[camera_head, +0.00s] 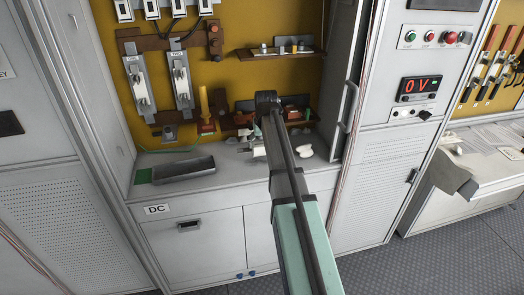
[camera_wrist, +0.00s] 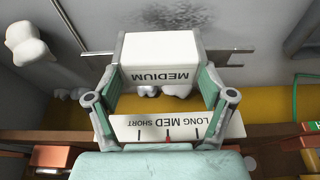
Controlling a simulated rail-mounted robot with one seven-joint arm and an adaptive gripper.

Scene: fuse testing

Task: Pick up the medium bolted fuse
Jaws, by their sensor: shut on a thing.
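In the wrist view, my gripper (camera_wrist: 162,84) has its two green fingers on either side of a white block marked MEDIUM, the medium fuse (camera_wrist: 160,58), whose lettering appears upside down. The fingers are shut on it. Rounded light-grey ends show below the block. Closer to the palm is a white plate (camera_wrist: 150,128) lettered LONG, MED, SHORT with a red mark; what it is fixed to is hidden. In the head view my arm covers most of the gripper, low in the open cabinet above the counter.
Another white fuse-like piece (camera_head: 304,151) lies on the counter (camera_head: 225,172), to the right of my arm. A dark tray (camera_head: 184,169) lies to the left. Brown shelves (camera_head: 275,52) and fuse holders (camera_head: 180,78) are on the yellow back wall. The cabinet's side walls bound the space.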

